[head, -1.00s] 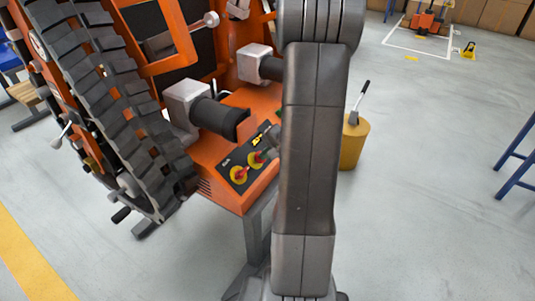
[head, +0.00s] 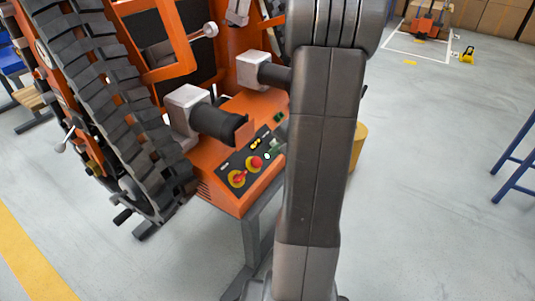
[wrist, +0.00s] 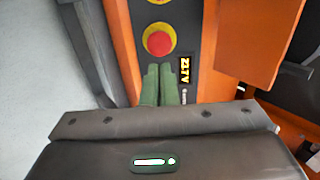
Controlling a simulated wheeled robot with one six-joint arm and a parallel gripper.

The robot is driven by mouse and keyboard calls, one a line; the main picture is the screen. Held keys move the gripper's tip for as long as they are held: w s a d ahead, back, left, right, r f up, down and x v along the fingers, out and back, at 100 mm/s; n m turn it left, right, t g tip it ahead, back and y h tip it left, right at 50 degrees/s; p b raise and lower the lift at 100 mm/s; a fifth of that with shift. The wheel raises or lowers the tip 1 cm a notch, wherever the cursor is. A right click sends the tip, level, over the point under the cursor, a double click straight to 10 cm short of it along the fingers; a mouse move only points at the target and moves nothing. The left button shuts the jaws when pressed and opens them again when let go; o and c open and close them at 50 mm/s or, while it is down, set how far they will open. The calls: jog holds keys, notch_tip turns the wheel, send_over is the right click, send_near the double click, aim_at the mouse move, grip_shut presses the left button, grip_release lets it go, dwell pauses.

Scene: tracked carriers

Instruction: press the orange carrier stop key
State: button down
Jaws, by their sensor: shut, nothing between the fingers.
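The orange carrier (head: 225,198) stands at left centre in the head view, its sloping dark control panel (head: 234,165) facing up. Two red keys on yellow rings sit on the panel, one nearer the front corner (head: 237,179) and one farther along (head: 255,163). In the wrist view a round red key (wrist: 159,40) on a yellow ring is just beyond my gripper (wrist: 160,68). Its green fingers are shut together and empty, tips close to the key; I cannot tell whether they touch. Part of a second red-and-yellow key (wrist: 158,2) shows at the top edge.
A lit voltage display (wrist: 185,68) is right of the fingertips. Black tracks (head: 105,110) run along the carrier's left. A yellow bollard (head: 357,145) is partly hidden behind my arm. Another orange machine (head: 425,22) stands far back. Open grey floor lies at right.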

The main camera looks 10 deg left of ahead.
jog(key=p+v, duration=0.1)
jog(key=v, duration=0.5)
dwell(0.3)
